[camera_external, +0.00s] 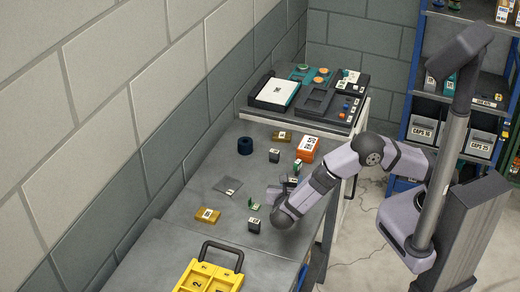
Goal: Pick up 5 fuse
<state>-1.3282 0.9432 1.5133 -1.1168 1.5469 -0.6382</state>
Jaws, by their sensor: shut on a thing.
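My gripper (288,187) is low over the grey bench, left of my forearm. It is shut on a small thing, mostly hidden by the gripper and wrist. I cannot tell whether that thing is a fuse. Small dark blocks with pale labels stand on the bench: one (274,156) behind the gripper and one (254,225) in front of it. A small green piece (298,165) with a pale face is just behind the gripper, and another green piece (253,204) lies to its left. The labels are too small to read for a 5.
The grey bench (225,170) also holds an orange box (307,147), a dark blue ring (245,146), yellow-brown boxes (207,215) and a flat grey plate (227,186). A yellow carrier (207,277) is in front. Dark trays (313,103) stand at the back. A block wall borders the left.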

